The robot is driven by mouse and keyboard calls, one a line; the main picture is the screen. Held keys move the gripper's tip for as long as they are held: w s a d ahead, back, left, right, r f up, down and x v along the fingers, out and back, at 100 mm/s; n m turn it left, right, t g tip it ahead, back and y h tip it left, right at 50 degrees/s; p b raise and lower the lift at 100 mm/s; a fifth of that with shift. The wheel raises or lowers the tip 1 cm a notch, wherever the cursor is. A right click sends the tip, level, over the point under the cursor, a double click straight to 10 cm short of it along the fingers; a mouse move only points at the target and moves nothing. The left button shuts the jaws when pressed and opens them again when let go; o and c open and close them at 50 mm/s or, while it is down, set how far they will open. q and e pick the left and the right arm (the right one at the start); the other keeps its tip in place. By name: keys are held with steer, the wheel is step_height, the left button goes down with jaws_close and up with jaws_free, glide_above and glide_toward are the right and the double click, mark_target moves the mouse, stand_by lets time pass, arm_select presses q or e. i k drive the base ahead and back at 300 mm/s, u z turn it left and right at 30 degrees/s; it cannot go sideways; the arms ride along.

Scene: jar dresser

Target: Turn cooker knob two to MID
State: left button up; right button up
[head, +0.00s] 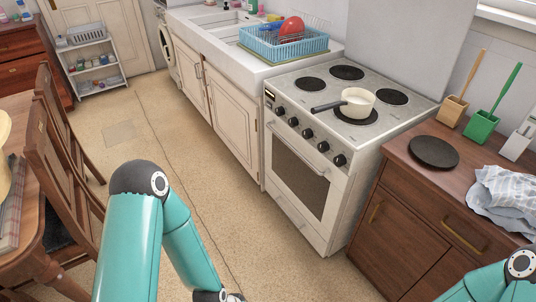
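The white cooker (258,165) stands right of the middle in the head view, its front facing lower left. A row of several dark knobs (307,133) runs along its front panel above the oven door. The knobs carry no number I can read, and their pointer settings are too small to tell. A cream saucepan (358,101) with a dark handle sits on the front right hotplate. My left arm reaches in at the bottom, well apart from the cooker, and its gripper is outside the picture. My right arm shows only at the bottom right corner, its gripper also out of view.
A wooden cabinet (405,215) stands right of the cooker with a dark round plate (433,152), a cloth (503,195) and brushes in holders. A sink unit (222,118) adjoins the cooker's left. Wooden chairs (55,165) stand at left. The floor before the cooker is clear.

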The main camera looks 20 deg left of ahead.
mark_target(307, 133)
steer(key=z, duration=0.65)
steer(key=k, duration=0.2)
steer(key=u, duration=1.6)
steer(key=i, duration=0.85)
steer(key=z, duration=0.1)
